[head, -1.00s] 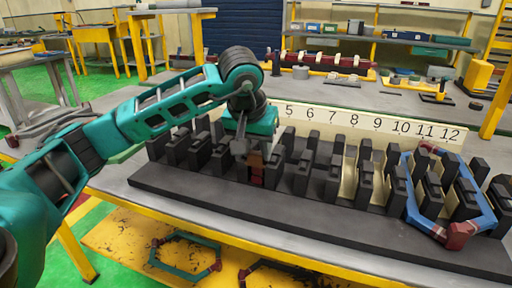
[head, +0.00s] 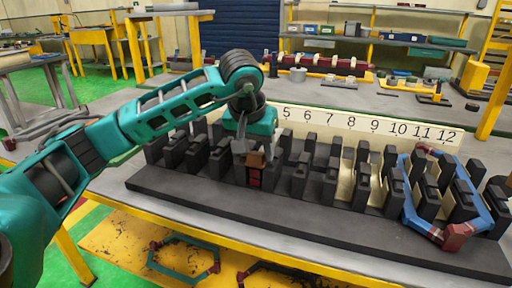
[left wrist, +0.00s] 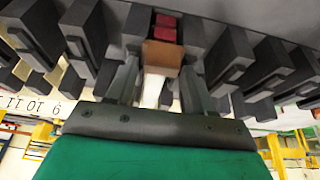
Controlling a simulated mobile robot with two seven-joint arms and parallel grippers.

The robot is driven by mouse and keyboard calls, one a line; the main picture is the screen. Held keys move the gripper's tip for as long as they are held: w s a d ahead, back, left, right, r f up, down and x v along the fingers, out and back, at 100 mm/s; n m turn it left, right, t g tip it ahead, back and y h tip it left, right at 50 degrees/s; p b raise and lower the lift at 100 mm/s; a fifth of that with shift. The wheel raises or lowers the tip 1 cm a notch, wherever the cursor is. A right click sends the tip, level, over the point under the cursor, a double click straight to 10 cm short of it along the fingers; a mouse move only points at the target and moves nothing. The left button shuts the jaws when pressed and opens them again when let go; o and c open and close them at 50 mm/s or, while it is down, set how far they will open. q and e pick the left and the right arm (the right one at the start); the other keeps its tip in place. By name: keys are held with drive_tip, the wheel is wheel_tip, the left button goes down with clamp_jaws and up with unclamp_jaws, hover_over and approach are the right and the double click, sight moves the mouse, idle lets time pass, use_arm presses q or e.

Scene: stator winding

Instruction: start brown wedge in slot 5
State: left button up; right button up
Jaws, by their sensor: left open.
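The brown wedge (head: 256,159) stands in a gap between dark stator teeth, on the near side below the number strip, with dark red pieces (head: 254,178) right by it. In the left wrist view the brown wedge (left wrist: 162,54) lies between the two fingers, with the red pieces (left wrist: 165,28) beyond it. My left gripper (head: 253,149) is over the wedge, fingers pointing down. In the left wrist view my left gripper (left wrist: 160,80) is open, a finger on each side of the wedge. I cannot tell which slot number this gap has. My right gripper is out of view.
The dark stator block (head: 320,229) has rows of upright teeth. A white strip (head: 365,122) with slot numbers stands behind it. A blue coil frame with red corners (head: 420,222) sits around teeth at the right. The grey table top (head: 120,180) is bare at the left.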

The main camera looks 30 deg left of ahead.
use_arm(q)
drive_tip(key=p+v, duration=0.1)
drive_tip(key=v, duration=1.2)
drive_tip(key=shift+p, duration=0.35)
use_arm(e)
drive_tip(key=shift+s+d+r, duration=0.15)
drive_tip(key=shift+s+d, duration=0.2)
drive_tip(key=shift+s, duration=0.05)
